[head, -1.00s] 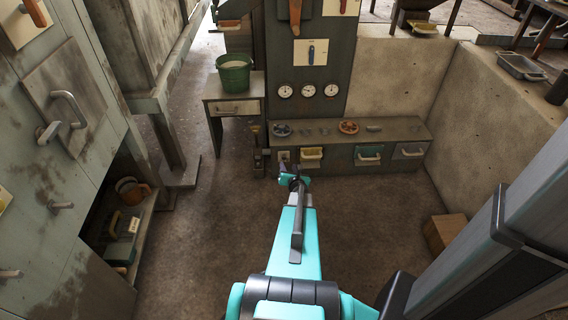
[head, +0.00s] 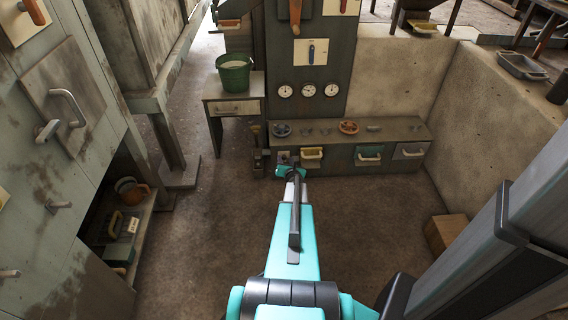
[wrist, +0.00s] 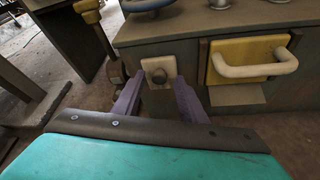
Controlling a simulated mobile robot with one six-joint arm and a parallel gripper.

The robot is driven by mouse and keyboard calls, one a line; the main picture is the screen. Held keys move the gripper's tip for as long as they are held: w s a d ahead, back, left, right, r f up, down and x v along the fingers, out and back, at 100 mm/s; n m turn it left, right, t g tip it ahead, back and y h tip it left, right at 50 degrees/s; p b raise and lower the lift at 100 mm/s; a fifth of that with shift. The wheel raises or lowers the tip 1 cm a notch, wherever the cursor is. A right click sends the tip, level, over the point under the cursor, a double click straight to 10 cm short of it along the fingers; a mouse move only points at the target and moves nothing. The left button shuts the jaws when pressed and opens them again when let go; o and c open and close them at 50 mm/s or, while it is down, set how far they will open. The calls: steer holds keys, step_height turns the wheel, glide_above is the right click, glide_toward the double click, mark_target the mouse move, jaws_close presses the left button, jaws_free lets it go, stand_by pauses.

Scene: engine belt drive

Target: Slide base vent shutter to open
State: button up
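The low base cabinet (head: 340,165) has a small pale square plate with a dark-centred knob (wrist: 158,72) on its front, at the left end. To its right is a yellow panel with a white bar handle (wrist: 255,65), set between brown side strips; it also shows in the head view (head: 311,154). I cannot tell which of these is the vent shutter. My gripper (wrist: 159,80) is open and empty. Its two purple fingers point at the cabinet, one each side of the knob in the wrist view; contact cannot be told. In the head view my gripper (head: 288,170) partly covers that corner.
A teal panel (head: 369,156) and a grey panel (head: 411,150), both with handles, sit farther right on the cabinet. A yellow-topped tool (wrist: 88,8) stands left of it. A desk (head: 233,106) carries a green bucket (head: 233,74). The floor before the cabinet is clear.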

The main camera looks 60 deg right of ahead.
steer(key=shift+c, duration=0.4)
jaws_close()
steer(key=shift+f, duration=0.1)
step_height(320, 180, down, 5)
steer(key=b, duration=0.5)
steer(key=shift+s+d, duration=0.1)
steer(key=shift+o, duration=0.4)
jaws_free()
